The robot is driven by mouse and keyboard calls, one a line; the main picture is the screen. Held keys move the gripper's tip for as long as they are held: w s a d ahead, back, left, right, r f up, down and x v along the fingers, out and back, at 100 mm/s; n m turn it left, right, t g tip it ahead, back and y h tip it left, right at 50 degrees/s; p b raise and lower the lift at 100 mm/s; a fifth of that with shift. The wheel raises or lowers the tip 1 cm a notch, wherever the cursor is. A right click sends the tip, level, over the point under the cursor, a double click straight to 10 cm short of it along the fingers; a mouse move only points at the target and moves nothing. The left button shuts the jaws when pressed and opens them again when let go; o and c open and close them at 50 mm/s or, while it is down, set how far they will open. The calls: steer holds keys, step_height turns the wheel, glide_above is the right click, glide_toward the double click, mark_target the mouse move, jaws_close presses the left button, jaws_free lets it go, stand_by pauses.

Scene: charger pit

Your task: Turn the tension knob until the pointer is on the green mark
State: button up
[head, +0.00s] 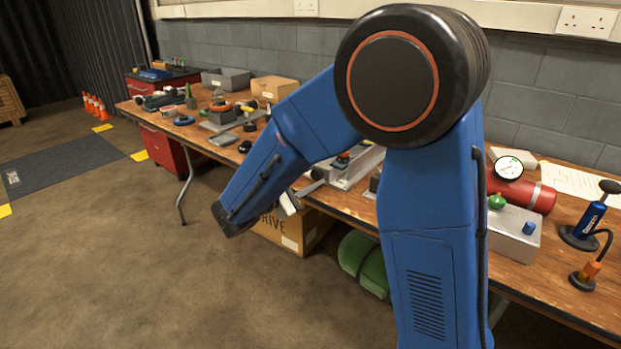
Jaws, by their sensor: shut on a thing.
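A light grey unit (352,172) sits at the front edge of the wooden bench, partly hidden behind my blue arm. A small red and green part (343,159) shows on top of it. My gripper (314,183) reaches up and right from below my forearm to the front left of this unit. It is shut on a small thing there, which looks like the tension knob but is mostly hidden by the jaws. The pointer and the green mark are too small or hidden to make out.
The bench (565,285) runs along the wall, with tools and parts at its left end. A red cylinder with a gauge (509,168), a grey box (512,232) and a blue pump (590,220) stand at right. A cardboard box (290,235) is under the bench.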

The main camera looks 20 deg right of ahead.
steer(key=m, duration=0.4)
steer(key=shift+s+d+y, duration=0.1)
steer(key=shift+y, duration=0.3)
steer(key=m, duration=0.3)
steer(key=shift+m+t, duration=0.3)
steer(key=shift+t, duration=0.1)
steer(key=m, duration=0.4)
steer(key=shift+s+f+t+y, duration=0.1)
steer(key=shift+f+t+y, duration=0.05)
steer(key=shift+t+y, duration=0.25)
steer(key=m, duration=0.3)
steer(key=shift+d+f, duration=0.1)
steer(key=m, duration=0.4)
steer(key=shift+f+t, duration=0.1)
steer(key=shift+t, duration=0.3)
steer(key=m, duration=0.4)
steer(key=shift+t, duration=0.3)
steer(key=m, duration=0.4)
steer(key=shift+f, duration=0.1)
steer(key=shift+m+t, duration=0.3)
steer(key=shift+m, duration=1.3)
